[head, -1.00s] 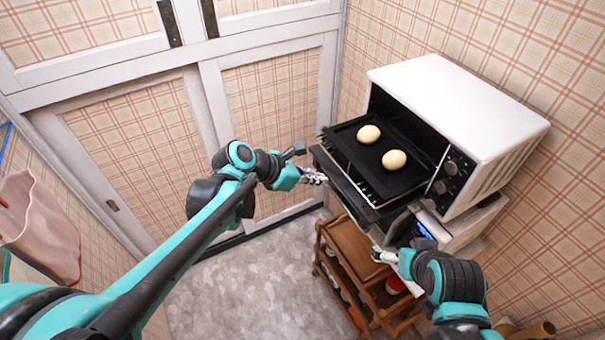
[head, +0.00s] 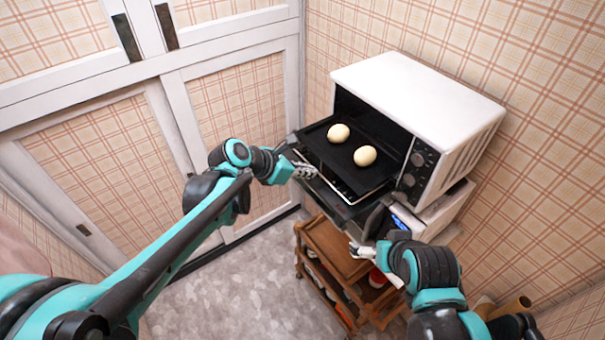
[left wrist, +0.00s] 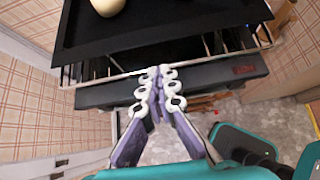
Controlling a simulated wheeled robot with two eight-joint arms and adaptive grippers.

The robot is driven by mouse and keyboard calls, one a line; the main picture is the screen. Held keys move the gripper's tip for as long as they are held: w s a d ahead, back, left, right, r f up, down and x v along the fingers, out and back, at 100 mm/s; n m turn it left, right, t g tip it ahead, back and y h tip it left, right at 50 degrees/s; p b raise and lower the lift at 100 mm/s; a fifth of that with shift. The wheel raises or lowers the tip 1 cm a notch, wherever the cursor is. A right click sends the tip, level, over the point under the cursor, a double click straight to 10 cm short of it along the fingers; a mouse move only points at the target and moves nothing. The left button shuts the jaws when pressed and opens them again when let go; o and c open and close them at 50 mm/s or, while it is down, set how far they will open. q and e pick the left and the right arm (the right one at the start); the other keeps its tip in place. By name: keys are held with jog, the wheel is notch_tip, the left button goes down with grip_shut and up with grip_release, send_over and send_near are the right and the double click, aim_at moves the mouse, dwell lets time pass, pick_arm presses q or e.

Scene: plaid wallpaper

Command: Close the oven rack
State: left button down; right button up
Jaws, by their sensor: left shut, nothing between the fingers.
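The white oven (head: 420,95) stands open at the right, its door (head: 335,195) folded down. The wire rack (head: 375,192) is slid partly out of the cavity. It bears a black tray (head: 345,172) with two pale round buns (head: 339,133) (head: 365,156). My left gripper (head: 308,171) is shut and empty at the rack's front. In the left wrist view its fingertips (left wrist: 160,73) overlap the rack's front wire (left wrist: 110,80) and the dark door edge (left wrist: 215,77); I cannot tell whether they touch. My right gripper (head: 361,250) is below the oven door, its opening unclear.
A wooden cart (head: 330,243) with shelves stands below the oven, holding a red and white item (head: 378,277). White-framed plaid cabinet doors (head: 240,110) are behind my left arm. Grey floor (head: 225,290) is clear at the lower middle. Brown rolls (head: 510,307) lie lower right.

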aim_at(362, 144)
pick_arm(q)
jog(key=w+d+b, duration=0.1)
jog(key=w+d, duration=0.2)
jog(key=d, duration=0.2)
jog(key=w+d+b, duration=0.1)
jog(key=w+d, duration=0.3)
jog(key=d, duration=0.1)
jog(key=w+d, duration=0.4)
jog(key=d, duration=0.1)
jog(key=shift+f+b, duration=0.1)
jog(key=shift+b, duration=0.3)
